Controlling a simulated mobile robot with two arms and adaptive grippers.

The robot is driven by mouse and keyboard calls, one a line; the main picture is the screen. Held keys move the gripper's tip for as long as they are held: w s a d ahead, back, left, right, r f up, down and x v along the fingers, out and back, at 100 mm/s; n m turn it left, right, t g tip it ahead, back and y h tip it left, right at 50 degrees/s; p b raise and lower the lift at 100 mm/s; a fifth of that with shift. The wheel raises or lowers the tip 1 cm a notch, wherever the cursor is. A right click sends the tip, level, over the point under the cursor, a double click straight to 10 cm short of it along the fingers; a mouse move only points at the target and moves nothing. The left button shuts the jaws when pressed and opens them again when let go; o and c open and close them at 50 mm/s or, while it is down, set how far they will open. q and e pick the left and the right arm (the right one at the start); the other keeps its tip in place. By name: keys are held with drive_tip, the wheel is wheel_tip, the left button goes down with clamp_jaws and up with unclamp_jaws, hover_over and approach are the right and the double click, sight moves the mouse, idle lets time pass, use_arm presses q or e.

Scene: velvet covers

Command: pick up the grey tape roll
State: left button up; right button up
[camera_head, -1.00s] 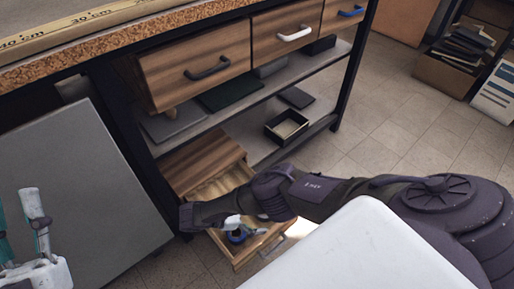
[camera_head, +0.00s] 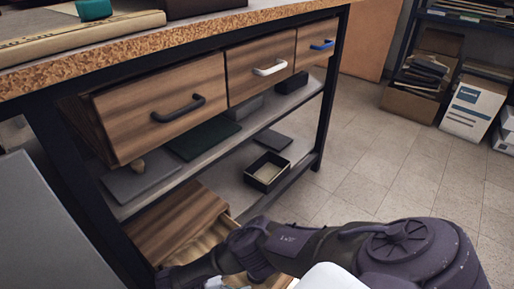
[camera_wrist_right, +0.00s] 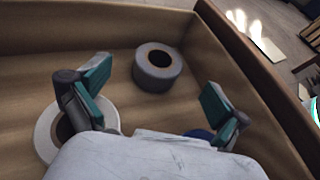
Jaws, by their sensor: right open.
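The grey tape roll (camera_wrist_right: 154,76) lies flat in the open wooden drawer near its far wall, in the right wrist view. My right gripper (camera_wrist_right: 155,88) is open and empty, its teal-padded fingers spread either side of the view; the roll appears beyond and between them. A white tape roll (camera_wrist_right: 46,132) lies at the left, partly hidden behind the left finger. A blue item (camera_wrist_right: 201,134) shows only partly behind the gripper body. In the head view my right arm covers most of the drawer, and the grey roll is not visible. My left gripper is out of view.
Drawer walls (camera_wrist_right: 100,13) surround the rolls. A black open box (camera_head: 266,171) sits on the lower shelf. The floor (camera_head: 370,150) at right is clear.

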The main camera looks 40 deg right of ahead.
drive_tip(key=b+x, duration=0.2)
drive_tip(key=x, duration=0.4)
drive_tip(key=shift+s+d+f, duration=0.1)
drive_tip(key=shift+d, duration=0.1)
drive_tip(key=c, duration=1.3)
